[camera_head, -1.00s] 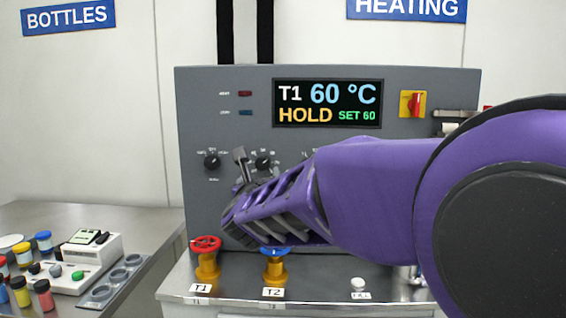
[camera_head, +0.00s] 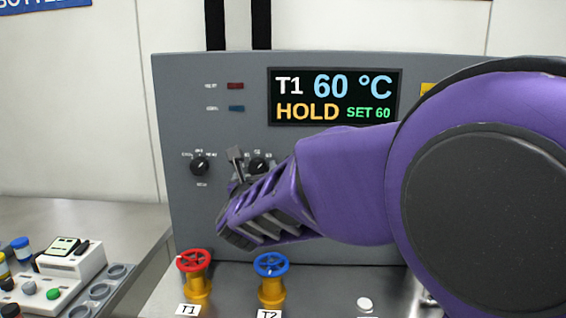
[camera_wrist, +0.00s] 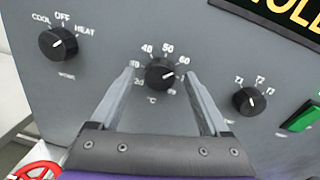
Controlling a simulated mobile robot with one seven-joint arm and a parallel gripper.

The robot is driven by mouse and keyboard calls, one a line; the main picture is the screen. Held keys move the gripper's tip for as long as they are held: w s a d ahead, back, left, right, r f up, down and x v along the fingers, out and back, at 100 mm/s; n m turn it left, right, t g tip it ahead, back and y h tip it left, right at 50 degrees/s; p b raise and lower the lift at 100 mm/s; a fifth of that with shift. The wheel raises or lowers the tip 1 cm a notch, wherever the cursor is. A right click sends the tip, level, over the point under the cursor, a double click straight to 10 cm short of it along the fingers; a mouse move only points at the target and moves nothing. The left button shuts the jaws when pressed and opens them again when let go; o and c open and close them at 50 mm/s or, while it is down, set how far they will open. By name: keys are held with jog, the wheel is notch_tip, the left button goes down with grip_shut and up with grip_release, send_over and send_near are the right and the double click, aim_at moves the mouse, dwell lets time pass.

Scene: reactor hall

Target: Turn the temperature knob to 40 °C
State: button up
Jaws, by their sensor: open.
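The temperature knob (camera_wrist: 160,74) is a black dial with a white pointer line, in the middle of the wrist view. Printed numbers ring it, with 40, 50 and 60 legible and °C below; the pointer looks turned to the upper right, toward 60. In the head view the knob (camera_head: 259,165) shows just beside my fingers. My gripper (camera_wrist: 158,84) is open, its two fingers on either side of the knob; I cannot tell if they touch it. The display (camera_head: 334,97) reads T1 60 °C, HOLD, SET 60.
A mode knob (camera_wrist: 58,43) marked COOL, OFF, HEAT is left of the temperature knob, a T1/T2/T3 knob (camera_wrist: 250,99) right of it. A red valve wheel (camera_head: 194,261) and a blue one (camera_head: 271,265) stand below the panel. A green button (camera_wrist: 301,117) is at far right.

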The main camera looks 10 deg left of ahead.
jog(key=shift+w, duration=0.15)
grip_shut()
dwell(0.4)
